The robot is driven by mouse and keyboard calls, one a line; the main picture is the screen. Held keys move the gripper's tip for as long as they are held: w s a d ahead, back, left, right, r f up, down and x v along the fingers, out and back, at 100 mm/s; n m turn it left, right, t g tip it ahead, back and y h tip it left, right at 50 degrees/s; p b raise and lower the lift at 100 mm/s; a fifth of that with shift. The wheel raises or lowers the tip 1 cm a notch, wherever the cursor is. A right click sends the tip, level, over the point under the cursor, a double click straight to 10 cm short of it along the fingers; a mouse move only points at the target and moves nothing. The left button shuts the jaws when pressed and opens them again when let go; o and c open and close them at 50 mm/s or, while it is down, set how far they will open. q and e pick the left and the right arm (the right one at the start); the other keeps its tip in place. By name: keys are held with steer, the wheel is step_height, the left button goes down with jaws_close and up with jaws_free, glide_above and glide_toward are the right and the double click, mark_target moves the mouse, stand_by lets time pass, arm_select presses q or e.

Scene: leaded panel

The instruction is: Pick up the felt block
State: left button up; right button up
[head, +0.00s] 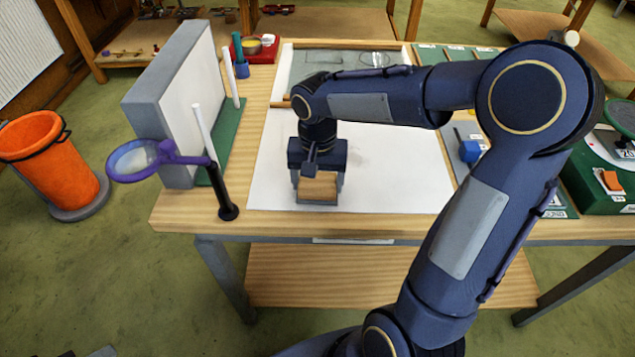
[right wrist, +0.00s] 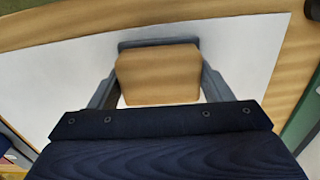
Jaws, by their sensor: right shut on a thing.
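The felt block (head: 318,187) is a tan, box-shaped piece near the front of the white sheet on the table. My right gripper (head: 319,190) is above the sheet with its fingers shut on the block. In the right wrist view the felt block (right wrist: 158,74) sits between the two grey fingers of my right gripper (right wrist: 158,80). I cannot tell whether the block touches the sheet. My left gripper is not in view.
The white sheet (head: 400,180) is mostly clear around the gripper. A purple-rimmed magnifier (head: 135,160) on a black stand and an upright grey-white panel (head: 180,100) stand at left. A glass pane (head: 335,65) lies at the back. A green box (head: 590,180) is at right.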

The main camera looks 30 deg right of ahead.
mark_target(319, 181)
steer(key=shift+r, duration=0.6)
steer(key=r, duration=0.2)
steer(key=shift+s+d+r, duration=0.1)
steer(key=shift+s+r, duration=0.1)
steer(key=shift+r, duration=0.1)
steer(key=s+d+r, duration=0.2)
steer(key=s+r, duration=0.2)
steer(key=s, duration=0.2)
steer(key=s+d+r, duration=0.2)
steer(key=s+r, duration=0.3)
steer(key=s, duration=0.1)
steer(key=shift+s+d+b, duration=0.35)
steer(key=shift+s+b, duration=0.05)
steer(key=shift+r, duration=0.1)
